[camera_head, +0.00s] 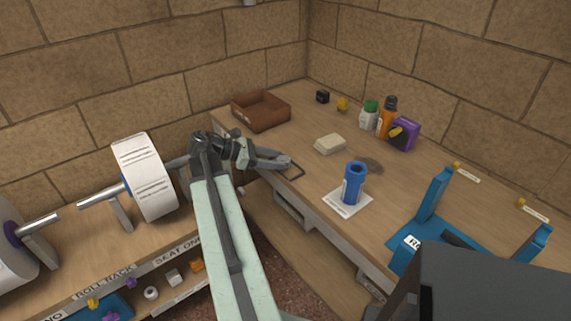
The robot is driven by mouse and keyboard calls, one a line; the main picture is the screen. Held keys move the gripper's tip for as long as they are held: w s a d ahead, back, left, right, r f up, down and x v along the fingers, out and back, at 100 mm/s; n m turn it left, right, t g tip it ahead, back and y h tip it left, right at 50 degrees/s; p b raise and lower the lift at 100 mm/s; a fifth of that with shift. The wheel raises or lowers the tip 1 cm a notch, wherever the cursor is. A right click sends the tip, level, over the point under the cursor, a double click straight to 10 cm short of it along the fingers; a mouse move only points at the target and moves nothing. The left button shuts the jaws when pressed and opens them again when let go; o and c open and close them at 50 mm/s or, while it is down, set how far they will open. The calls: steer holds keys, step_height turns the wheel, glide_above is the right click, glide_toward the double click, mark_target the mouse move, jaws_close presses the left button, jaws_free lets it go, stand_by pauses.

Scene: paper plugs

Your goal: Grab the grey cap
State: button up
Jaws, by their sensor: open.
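I cannot pick out a grey cap with certainty. A dark grey cap (390,101) tops the orange bottle (386,122) at the back of the right bench. Small pale grey pieces, a ring (151,292) and a block (174,277), lie on the low shelf at the lower left. My gripper (297,168) is open and looks empty, over the front edge of the right bench. It is left of the blue cylinder and well apart from the orange bottle.
A blue cylinder (353,183) stands on a white sheet (335,205). A beige block (329,144), brown tray (237,110), green-capped bottle (369,116) and purple box (405,134) are also on the bench. A blue stand (436,195) is at right. A white roll (145,175) is left of my arm.

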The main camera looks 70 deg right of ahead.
mark_target(281, 159)
steer(key=shift+x, duration=1.1)
jaws_close()
step_height(281, 159, up, 10)
steer(key=p, duration=1)
steer(key=shift+r, duration=0.15)
